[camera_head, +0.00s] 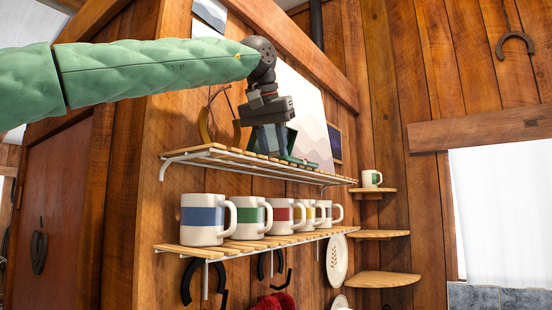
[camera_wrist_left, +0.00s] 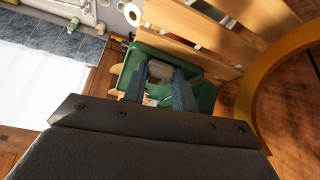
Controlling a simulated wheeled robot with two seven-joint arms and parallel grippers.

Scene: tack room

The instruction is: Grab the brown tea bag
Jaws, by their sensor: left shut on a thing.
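My left gripper (camera_head: 270,145) reaches down to the upper slatted shelf (camera_head: 235,153), at a green holder (camera_head: 298,160) standing on it. In the left wrist view its two fingers (camera_wrist_left: 160,88) point into the green holder (camera_wrist_left: 205,98). They are shut on a small brownish thing (camera_wrist_left: 158,90), which looks like the brown tea bag. The fingers and the gripper body hide most of it, so its shape is unclear. My right gripper is in neither view.
The lower shelf (camera_head: 170,247) holds several white mugs with coloured bands. A green-banded mug (camera_head: 371,178) stands on a corner shelf at right. A curved yellow-brown thing (camera_wrist_left: 262,85) is close beside the gripper. Wooden wall stands behind the shelves.

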